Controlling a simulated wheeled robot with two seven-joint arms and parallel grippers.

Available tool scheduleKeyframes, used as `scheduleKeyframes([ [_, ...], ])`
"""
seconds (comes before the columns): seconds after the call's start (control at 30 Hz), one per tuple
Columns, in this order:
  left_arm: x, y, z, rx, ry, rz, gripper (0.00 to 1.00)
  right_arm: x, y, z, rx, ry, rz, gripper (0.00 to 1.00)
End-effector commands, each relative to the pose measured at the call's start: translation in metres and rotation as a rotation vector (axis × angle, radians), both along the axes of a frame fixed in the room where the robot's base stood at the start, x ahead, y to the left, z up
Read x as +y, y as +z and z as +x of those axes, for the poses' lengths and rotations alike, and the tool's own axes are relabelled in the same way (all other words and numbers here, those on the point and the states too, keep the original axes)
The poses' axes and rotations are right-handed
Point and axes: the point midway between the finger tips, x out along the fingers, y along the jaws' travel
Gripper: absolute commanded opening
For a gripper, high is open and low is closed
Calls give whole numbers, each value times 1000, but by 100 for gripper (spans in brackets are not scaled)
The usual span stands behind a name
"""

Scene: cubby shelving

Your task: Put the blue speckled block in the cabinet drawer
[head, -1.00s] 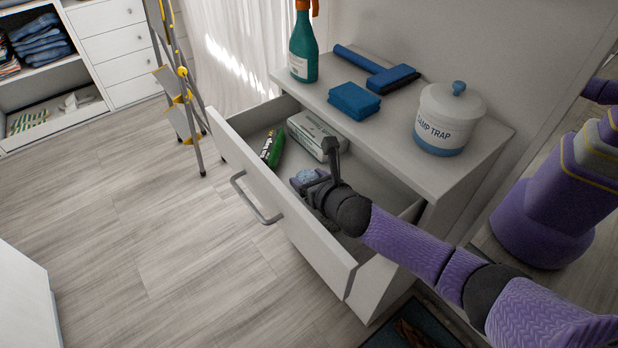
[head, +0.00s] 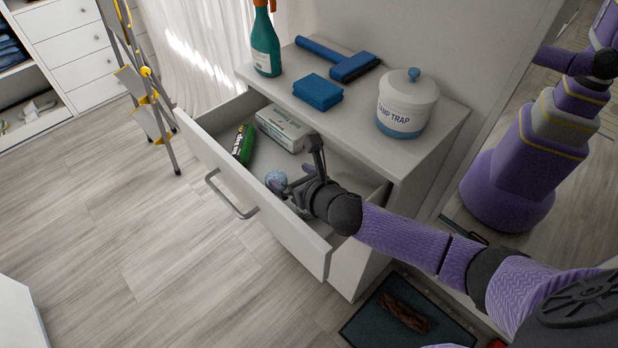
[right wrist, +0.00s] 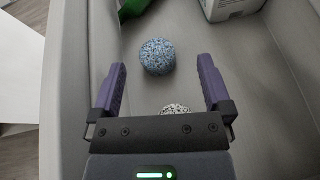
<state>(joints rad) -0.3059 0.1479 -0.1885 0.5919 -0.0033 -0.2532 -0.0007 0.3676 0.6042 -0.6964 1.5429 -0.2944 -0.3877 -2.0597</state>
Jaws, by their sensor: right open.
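The blue speckled block (right wrist: 157,57) lies on the drawer floor, rounded and blue with dark and pale specks. It also shows in the head view (head: 275,179), just beyond my right gripper's fingers. The cabinet drawer (head: 217,177) is pulled out, its front panel and handle facing left. My right gripper (head: 297,172) is inside the drawer, open and empty; in the right wrist view its purple fingers (right wrist: 162,88) stand apart, with the block ahead of the tips. A white speckled thing (right wrist: 176,109) is partly hidden by the gripper body. My left gripper is not in view.
The drawer also holds a green box (head: 243,144) and a white box (head: 283,129). A stepladder (head: 150,100) stands behind left.

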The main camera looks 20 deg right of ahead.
Motion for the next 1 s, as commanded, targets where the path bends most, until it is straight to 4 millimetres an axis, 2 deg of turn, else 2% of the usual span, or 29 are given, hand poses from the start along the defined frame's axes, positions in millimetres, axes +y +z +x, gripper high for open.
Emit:
scheduleKeyframes([
  [0.03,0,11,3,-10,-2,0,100,-2,11,-11,-1,3,-1,100],
  [0.2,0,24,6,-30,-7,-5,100,-9,22,-43,0,1,0,100],
  [0.37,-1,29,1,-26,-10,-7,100,-13,27,-59,0,0,0,100],
  [0.57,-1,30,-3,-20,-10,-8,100,-14,27,-64,-1,0,0,100],
  [1.0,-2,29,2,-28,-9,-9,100,-13,27,-63,-1,0,0,100],
])
